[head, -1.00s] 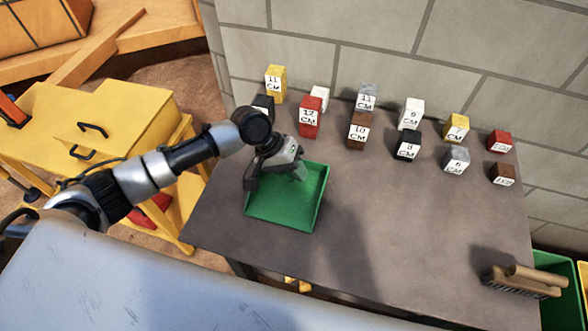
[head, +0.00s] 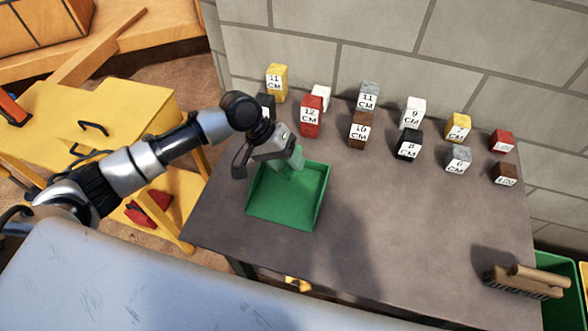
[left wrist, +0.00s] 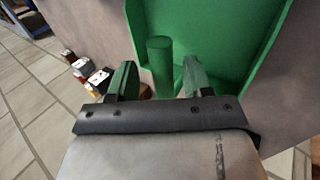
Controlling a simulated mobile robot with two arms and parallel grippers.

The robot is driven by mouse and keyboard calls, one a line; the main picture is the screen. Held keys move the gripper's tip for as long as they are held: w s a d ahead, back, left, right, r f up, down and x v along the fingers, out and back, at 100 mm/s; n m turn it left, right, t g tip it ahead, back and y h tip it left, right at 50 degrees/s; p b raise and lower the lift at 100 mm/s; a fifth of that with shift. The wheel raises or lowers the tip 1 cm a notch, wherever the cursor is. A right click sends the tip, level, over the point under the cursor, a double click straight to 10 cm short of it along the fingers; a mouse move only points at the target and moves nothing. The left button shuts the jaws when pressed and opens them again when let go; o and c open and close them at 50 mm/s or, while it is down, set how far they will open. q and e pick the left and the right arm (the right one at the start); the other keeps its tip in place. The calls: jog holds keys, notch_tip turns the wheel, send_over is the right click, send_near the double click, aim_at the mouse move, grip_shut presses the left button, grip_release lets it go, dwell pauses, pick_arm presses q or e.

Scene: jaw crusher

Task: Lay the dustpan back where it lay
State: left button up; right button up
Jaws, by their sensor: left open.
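The green dustpan (head: 285,205) lies flat on the left part of the grey-brown table, its pan open upward. Its upright-looking round green handle (left wrist: 160,62) shows in the left wrist view. My left gripper (head: 284,160) is at the handle side of the dustpan, at its far edge. In the left wrist view my left gripper (left wrist: 158,82) is open, with one finger on each side of the handle's end and a visible gap to it. My right gripper is not in view.
Several labelled cubes, such as the red one (head: 311,118), stand in rows behind and right of the dustpan, near the block wall (head: 380,58). A brush (head: 522,281) lies at the table's right front corner. The table's middle (head: 400,225) is clear.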

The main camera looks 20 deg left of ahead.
pick_arm(q)
jog(key=v, duration=0.8)
jog(key=shift+a+r+b, duration=0.15)
jog(key=shift+r+b, duration=0.1)
jog(key=shift+b, duration=0.15)
